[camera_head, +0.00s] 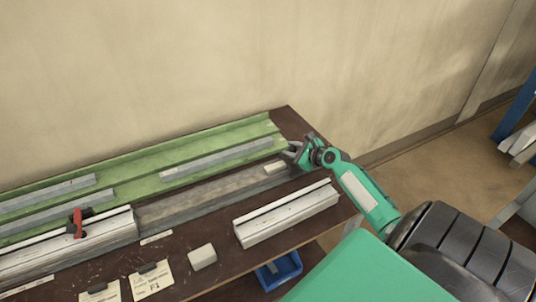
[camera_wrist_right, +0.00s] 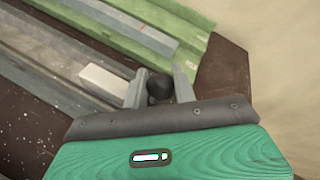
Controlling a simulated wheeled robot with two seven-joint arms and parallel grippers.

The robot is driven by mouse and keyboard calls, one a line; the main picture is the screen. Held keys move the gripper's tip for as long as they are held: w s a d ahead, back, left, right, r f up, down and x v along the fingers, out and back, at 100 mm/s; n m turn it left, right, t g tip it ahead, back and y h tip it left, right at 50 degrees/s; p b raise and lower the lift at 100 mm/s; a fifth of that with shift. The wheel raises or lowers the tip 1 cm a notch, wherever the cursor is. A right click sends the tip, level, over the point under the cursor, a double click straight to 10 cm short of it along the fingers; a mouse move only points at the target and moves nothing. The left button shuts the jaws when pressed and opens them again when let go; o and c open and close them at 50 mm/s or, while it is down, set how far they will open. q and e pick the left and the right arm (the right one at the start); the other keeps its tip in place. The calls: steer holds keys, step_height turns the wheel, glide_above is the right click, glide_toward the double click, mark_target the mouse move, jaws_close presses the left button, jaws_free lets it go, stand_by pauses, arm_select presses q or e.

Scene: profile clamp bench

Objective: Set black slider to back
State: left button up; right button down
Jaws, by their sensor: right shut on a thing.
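The black slider shows as a round black knob (camera_wrist_right: 159,88) in the right wrist view, between the fingers of my right gripper (camera_wrist_right: 161,78). My right gripper is shut on this knob. In the head view my right gripper (camera_head: 290,152) is at the right end of the bench, by the end of the green channel. There the gripper hides the knob, and the slider's body and track cannot be made out. My left gripper is not in view.
A pale block (camera_head: 275,167) lies close left of the gripper, and a white profile (camera_head: 287,213) lies in front. A red-levered clamp (camera_head: 78,221) sits at left. Grey bars (camera_head: 215,158) lie in the green channel (camera_head: 135,160). A wall stands behind; a blue bin (camera_head: 279,271) is below.

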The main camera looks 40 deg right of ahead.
steer(key=d+b, duration=0.1)
steer(key=d, duration=0.2)
steer(key=s+d+b, duration=0.1)
steer(key=d, duration=0.2)
steer(key=s+d+b, duration=0.1)
steer(key=d, duration=0.2)
steer(key=shift+s, duration=0.1)
steer(key=shift+s+d, duration=0.15)
steer(key=shift+d, duration=0.45)
steer(key=shift+r, duration=0.1)
steer(key=c, duration=1.2)
jaws_free()
steer(key=shift+d, duration=0.15)
steer(key=shift+o, duration=0.4)
steer(key=shift+s, duration=0.1)
